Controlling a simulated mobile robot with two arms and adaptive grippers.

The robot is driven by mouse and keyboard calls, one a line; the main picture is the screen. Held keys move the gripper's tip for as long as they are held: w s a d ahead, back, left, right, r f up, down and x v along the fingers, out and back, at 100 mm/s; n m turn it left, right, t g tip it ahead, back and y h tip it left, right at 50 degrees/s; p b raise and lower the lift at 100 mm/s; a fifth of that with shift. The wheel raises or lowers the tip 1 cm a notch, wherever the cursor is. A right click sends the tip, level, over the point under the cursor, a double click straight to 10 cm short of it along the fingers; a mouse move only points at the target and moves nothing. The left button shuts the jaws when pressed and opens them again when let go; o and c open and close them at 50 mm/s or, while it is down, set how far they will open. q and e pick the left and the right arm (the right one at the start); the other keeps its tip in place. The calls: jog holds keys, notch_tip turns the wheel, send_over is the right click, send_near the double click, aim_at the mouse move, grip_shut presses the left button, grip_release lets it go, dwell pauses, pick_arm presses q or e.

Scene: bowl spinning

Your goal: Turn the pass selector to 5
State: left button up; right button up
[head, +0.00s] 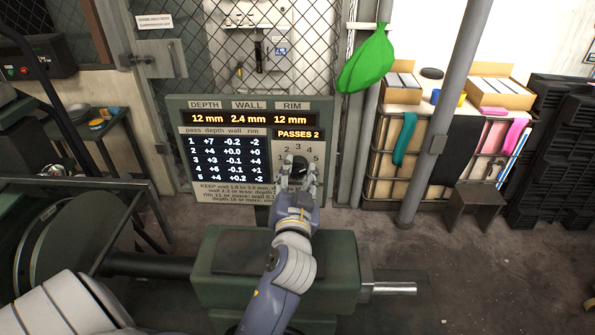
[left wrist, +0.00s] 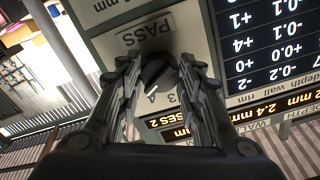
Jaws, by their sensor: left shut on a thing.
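The pass selector is a black round knob (head: 299,162) on the right side of the green panel (head: 255,101), with the numerals 1 to 5 in an arc around it. The panel display reads PASSES 2 (head: 298,134). My left gripper (head: 298,176) reaches up to the knob from below, with its fingers on either side. In the left wrist view the knob (left wrist: 158,70) sits between the fingertips of the gripper (left wrist: 160,75), which are shut on it. A white pointer mark shows on the knob. The fingers hide some numerals. My right gripper is not in view.
A table of pass, depth, wall and rim values (head: 226,156) fills the panel's left side. A green machine block (head: 225,290) with a metal shaft lies in front. A grey pole (head: 440,130) and a loaded shelf stand at the right.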

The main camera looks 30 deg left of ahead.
aim_at(297, 125)
pick_arm(q)
jog(key=shift+a+r+m+p, duration=0.1)
jog(key=shift+m+p, duration=0.25)
jog(key=shift+m, duration=0.65)
jog(key=o, duration=1)
jog(key=shift+o, duration=0.4)
jog(key=shift+w+a, duration=0.15)
jog(key=shift+r, duration=0.1)
notch_tip(297, 125, up, 8)
jog(key=shift+r, duration=0.2)
jog(key=shift+a+r, duration=0.1)
jog(key=shift+r, duration=0.45)
